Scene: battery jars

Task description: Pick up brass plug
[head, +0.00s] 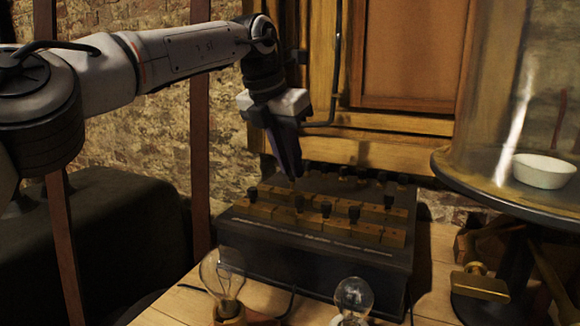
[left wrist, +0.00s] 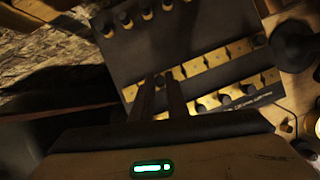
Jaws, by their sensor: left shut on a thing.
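A black box (head: 310,257) carries rows of brass blocks (head: 270,210) with dark-knobbed plugs standing in them. My left gripper (head: 293,174) reaches down over the far left part of the box top. In the left wrist view its fingers (left wrist: 159,88) are shut on a plug (left wrist: 160,79), whose dark knob shows between the tips, over the row of brass blocks. The fingers hide most of this plug, and I cannot tell whether it is seated or lifted. Other plugs (head: 325,209) stand in the near row. My right gripper is not in view.
Light bulbs (head: 222,277) (head: 353,297) stand in front of the box on the wooden table. A round stand (head: 480,190) with a glass jar and a white dish (head: 543,171) is at the right. A brass piece (head: 480,285) is below it. A wooden cabinet (head: 410,55) is behind.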

